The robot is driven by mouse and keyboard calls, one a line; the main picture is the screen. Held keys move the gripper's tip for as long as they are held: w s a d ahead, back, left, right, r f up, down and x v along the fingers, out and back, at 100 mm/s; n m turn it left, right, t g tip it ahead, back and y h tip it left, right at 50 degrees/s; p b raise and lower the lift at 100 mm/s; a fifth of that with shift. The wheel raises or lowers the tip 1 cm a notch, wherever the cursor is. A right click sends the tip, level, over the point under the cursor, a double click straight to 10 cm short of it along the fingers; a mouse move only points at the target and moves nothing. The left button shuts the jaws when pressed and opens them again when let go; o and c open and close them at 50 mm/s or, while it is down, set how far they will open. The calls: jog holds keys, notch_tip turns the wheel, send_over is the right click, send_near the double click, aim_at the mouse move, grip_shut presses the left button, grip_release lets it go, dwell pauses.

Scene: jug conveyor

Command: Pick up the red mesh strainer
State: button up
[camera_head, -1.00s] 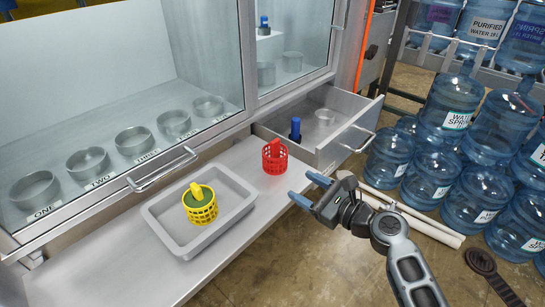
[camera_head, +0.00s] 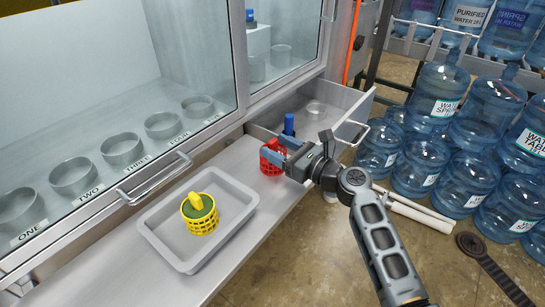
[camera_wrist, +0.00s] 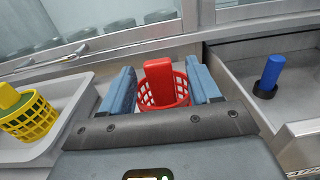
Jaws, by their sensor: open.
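The red mesh strainer (camera_head: 268,163) stands upright on the metal counter, just right of the grey tray. It has a perforated basket and a red block-like handle on top. My gripper (camera_head: 275,153) is at the strainer with its blue fingers open. In the wrist view the strainer (camera_wrist: 163,85) sits between the two fingers of my gripper (camera_wrist: 167,90), one finger on each side. I cannot tell whether either finger touches it. In the head view the gripper hides part of the strainer.
A grey tray (camera_head: 153,228) holds a yellow mesh strainer (camera_head: 200,214). An open drawer (camera_head: 345,112) behind holds a blue-handled item (camera_head: 289,124) and a clear dish (camera_head: 316,109). A glass-fronted cabinet with numbered metal cups (camera_head: 122,150) stands at left. Water jugs (camera_head: 420,160) fill the right.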

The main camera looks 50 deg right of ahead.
aim_at(275, 145)
jog(key=w, duration=0.3)
jog(key=shift+w+r, duration=0.15)
jog(key=shift+w, duration=0.25)
jog(key=shift+c, duration=0.2)
jog(key=c, duration=1.1)
